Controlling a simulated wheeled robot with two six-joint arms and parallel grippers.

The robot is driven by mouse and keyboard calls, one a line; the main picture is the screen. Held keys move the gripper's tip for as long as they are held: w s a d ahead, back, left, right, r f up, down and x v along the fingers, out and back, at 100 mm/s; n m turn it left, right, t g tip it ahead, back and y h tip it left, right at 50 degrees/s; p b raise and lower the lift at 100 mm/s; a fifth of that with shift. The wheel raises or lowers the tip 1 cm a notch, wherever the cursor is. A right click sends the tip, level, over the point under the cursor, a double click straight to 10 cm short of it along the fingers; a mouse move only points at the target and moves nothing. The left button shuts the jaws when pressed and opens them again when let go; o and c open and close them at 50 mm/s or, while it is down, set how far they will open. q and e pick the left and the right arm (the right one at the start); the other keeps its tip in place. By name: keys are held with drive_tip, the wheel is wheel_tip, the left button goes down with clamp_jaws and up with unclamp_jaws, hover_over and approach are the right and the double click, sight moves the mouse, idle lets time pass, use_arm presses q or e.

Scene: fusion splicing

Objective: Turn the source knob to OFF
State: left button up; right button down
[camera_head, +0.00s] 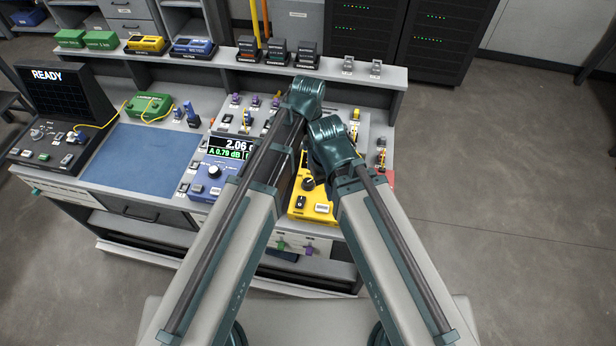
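A yellow unit (316,207) sits at the front of the bench, partly hidden behind my arms. A black round knob (308,184) shows on its face, above a black switch (300,202) and a white label. I cannot read the knob's setting. My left arm reaches over the bench to the unit's left, its teal wrist beyond it. My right arm's teal wrist is bent just above the unit's right side. The fingers of both grippers are hidden by my own arm links, so I cannot tell whether either touches the knob.
A blue meter (213,172) with a lit display stands left of the yellow unit. A blue mat (143,160), a splicer showing READY (48,76) and a green box (150,105) are farther left. Small connectors crowd the bench behind my wrists.

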sight(308, 182)
use_arm(q)
wheel_tip(308, 182, down, 14)
drive_tip(key=b, duration=1.3)
drive_tip(key=shift+r, duration=0.1)
use_arm(e)
wheel_tip(308, 182, down, 14)
drive_tip(key=shift+r, duration=0.15)
use_arm(q)
drive_tip(key=shift+r, duration=0.1)
clamp_jaws()
